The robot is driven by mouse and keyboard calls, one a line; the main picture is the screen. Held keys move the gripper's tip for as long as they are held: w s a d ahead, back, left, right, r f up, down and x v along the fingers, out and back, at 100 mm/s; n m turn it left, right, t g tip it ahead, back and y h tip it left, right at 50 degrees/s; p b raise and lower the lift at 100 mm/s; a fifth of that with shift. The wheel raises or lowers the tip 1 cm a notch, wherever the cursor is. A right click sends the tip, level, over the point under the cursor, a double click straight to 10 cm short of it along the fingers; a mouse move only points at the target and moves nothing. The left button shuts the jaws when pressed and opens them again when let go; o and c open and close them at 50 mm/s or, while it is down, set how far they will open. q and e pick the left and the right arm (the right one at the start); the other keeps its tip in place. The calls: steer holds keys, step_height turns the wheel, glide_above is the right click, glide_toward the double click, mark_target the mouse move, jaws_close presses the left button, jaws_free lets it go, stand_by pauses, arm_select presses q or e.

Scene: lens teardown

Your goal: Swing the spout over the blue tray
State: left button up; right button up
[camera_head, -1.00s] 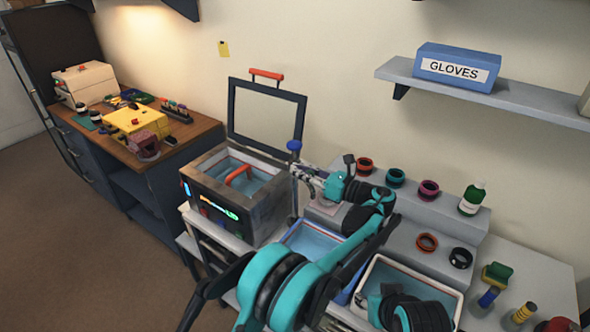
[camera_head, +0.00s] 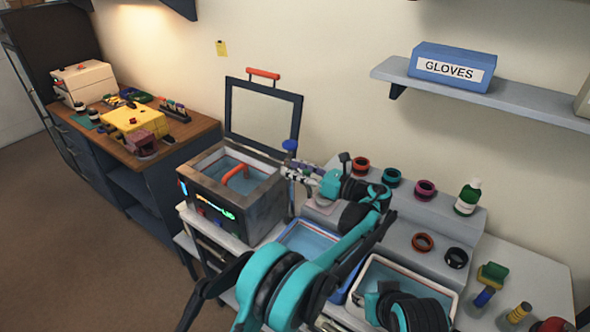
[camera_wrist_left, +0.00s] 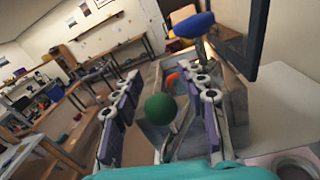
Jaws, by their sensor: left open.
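A post with a blue knob (camera_head: 290,145) stands at the right rear of the metal basin; the knob also shows in the left wrist view (camera_wrist_left: 194,25). A green ball (camera_wrist_left: 160,108) appears between my left gripper's fingers in that view, with grey metal below it; I cannot tell if it is on the spout. My left gripper (camera_head: 290,173) is open beside the post, its two purple-padded fingers (camera_wrist_left: 168,78) apart and not closed on anything. The spout is not clearly visible in the head view. The blue tray (camera_head: 283,240) holds water, below my left arm and partly hidden by it.
The metal basin (camera_head: 258,208) has a raised framed lid (camera_head: 229,115) and an orange handle (camera_head: 237,174) inside. A white-rimmed tray (camera_head: 452,290) stands right of the blue tray. Coloured rings and a green bottle (camera_head: 467,197) sit on the grey steps behind.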

arm_select(q)
steer(key=shift+d, duration=0.1)
steer(key=v, duration=0.7)
steer(key=shift+s+d, duration=0.15)
